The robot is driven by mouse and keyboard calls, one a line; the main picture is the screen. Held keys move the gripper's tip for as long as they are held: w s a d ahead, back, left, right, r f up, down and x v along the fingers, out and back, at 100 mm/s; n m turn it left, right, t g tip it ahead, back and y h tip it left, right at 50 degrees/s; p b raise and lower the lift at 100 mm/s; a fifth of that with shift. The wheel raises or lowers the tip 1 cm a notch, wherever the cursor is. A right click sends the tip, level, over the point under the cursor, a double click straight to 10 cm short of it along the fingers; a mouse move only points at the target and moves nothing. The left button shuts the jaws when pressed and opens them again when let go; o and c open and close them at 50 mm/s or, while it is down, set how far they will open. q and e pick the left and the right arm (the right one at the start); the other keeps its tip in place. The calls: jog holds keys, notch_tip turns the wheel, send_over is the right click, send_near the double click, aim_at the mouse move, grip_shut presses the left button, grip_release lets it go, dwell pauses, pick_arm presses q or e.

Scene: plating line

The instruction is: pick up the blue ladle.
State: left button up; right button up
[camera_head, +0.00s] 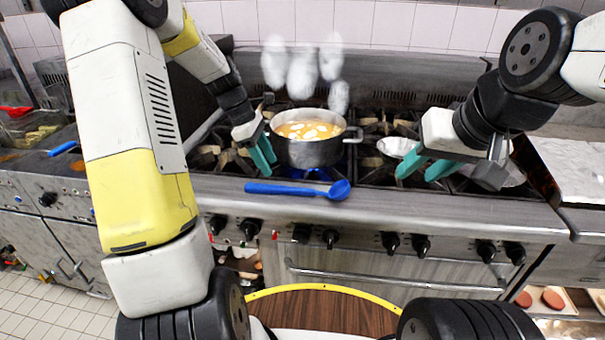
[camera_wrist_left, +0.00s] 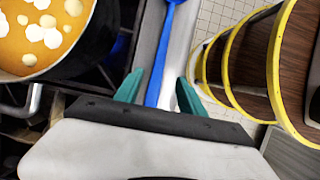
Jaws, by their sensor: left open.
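The blue ladle (camera_head: 300,190) lies along the front ledge of the stove, its bowl to the right and its handle to the left. My left gripper (camera_head: 263,160) is open and empty, just behind and above the handle, beside the pot. In the left wrist view the ladle's handle (camera_wrist_left: 162,62) runs between the two teal fingers of my left gripper (camera_wrist_left: 158,84), with space on both sides. The ladle's bowl is mostly out of that view. My right gripper (camera_head: 425,167) is open and empty above the stove's right part.
A steaming pot (camera_head: 308,152) of orange soup stands on a lit burner, close to my left gripper; it also shows in the left wrist view (camera_wrist_left: 103,40). A metal bowl (camera_head: 396,146) sits to its right. Another blue handle (camera_head: 62,148) lies at far left. Knobs line the stove front.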

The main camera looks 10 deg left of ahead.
aim_at(281, 187)
pick_arm(q)
jog(key=shift+w+f, duration=0.3)
jog(key=shift+f, duration=0.15)
jog(key=shift+d+f+n, duration=0.2)
jog(key=shift+f+n, duration=0.1)
jog(key=shift+f, duration=0.05)
jog(key=x, duration=0.7)
jog(key=shift+s+a, duration=0.1)
jog(key=shift+s, duration=0.05)
jog(key=shift+c, duration=0.5)
grip_shut()
